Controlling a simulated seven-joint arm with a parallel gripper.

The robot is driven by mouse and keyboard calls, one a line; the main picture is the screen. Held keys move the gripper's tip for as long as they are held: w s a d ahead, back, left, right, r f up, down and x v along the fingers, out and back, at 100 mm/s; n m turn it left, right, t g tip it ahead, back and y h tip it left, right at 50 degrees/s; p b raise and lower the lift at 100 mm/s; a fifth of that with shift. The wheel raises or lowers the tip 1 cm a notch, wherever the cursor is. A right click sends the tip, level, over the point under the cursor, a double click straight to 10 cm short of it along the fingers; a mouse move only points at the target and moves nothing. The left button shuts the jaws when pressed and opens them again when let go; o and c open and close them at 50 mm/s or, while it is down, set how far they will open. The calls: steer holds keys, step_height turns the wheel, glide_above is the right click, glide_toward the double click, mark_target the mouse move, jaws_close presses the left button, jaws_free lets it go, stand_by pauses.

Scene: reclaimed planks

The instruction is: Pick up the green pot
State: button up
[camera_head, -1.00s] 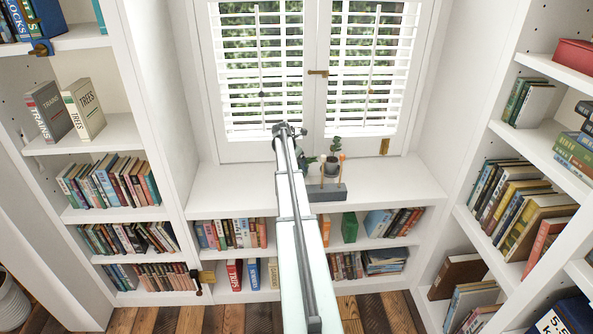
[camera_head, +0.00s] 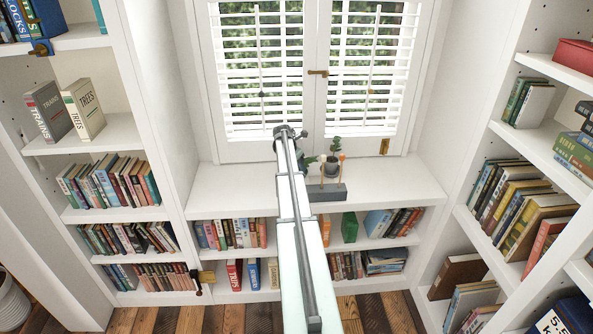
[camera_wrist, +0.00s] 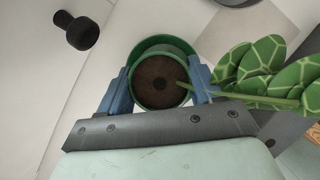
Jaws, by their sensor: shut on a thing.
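The green pot (camera_wrist: 158,43) shows in the wrist view, seen from above. It is round and filled with dark soil, and a stem runs from it to broad patterned green leaves (camera_wrist: 268,68) on the right. My gripper (camera_wrist: 161,82) has its blue fingers on opposite sides of the pot, shut on it. In the head view my arm hides the gripper and the pot; only some green leaves (camera_head: 309,161) show beside the arm above the white counter (camera_head: 235,190). I cannot tell whether the pot touches the counter.
A grey pot with a small plant (camera_head: 332,167) stands just right on the counter. In front of it is a grey block (camera_head: 327,193) with upright orange-tipped pieces. A shuttered window (camera_head: 262,75) is behind. Bookshelves stand on both sides. The counter's left part is clear.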

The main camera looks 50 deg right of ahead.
steer(key=shift+c, duration=1.2)
steer(key=shift+r, duration=6.55)
step_height(320, 180, down, 10)
steer(key=shift+r+m+g, duration=0.2)
steer(key=shift+m+g, duration=0.3)
steer(key=shift+m, duration=0.7)
steer(key=shift+f, duration=1.4)
steer(key=o, duration=1.5)
steer(key=shift+c, duration=0.2)
